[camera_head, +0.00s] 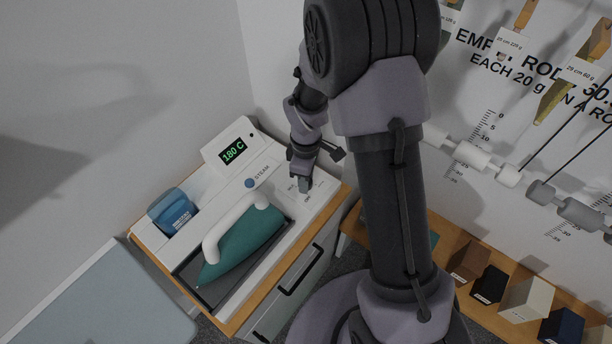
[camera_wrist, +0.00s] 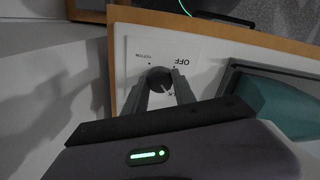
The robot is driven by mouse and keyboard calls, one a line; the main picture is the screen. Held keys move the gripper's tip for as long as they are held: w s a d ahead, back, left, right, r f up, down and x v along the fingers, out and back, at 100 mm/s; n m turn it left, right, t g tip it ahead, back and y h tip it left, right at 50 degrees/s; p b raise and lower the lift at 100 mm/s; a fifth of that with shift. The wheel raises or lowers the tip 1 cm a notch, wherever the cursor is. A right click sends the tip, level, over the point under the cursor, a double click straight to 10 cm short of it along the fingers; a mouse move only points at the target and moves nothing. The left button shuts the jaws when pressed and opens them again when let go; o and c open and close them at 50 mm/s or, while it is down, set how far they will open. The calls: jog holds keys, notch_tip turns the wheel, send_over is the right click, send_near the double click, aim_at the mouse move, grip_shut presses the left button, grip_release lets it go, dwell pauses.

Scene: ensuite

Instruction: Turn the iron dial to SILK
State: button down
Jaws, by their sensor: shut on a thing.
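The iron dial (camera_wrist: 159,77) is a small dark round knob on a white label plate in the wrist view. My gripper (camera_wrist: 162,80) is shut on the dial, one finger on each side of it. OFF and COTTON show upside down on the plate (camera_wrist: 188,50). Another label beside the fingers is mostly hidden, and I cannot tell which mark the dial points to. In the head view my gripper (camera_head: 304,184) is down at the right part of the white ironing station (camera_head: 262,172), and it hides the dial there.
A teal iron (camera_head: 245,243) with a white handle rests on the station, left of my gripper. A display (camera_head: 233,151) reads 180 C, with a blue STEAM button (camera_head: 249,183) near it. A blue container (camera_head: 174,212) stands at the left. Colored blocks (camera_head: 525,298) line a wooden shelf at right.

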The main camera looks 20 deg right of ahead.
jog(key=shift+n, duration=0.5)
jog(key=c, duration=1)
grip_release()
notch_tip(320, 180, up, 17)
jog(key=p, duration=0.5)
jog(key=shift+r, duration=0.2)
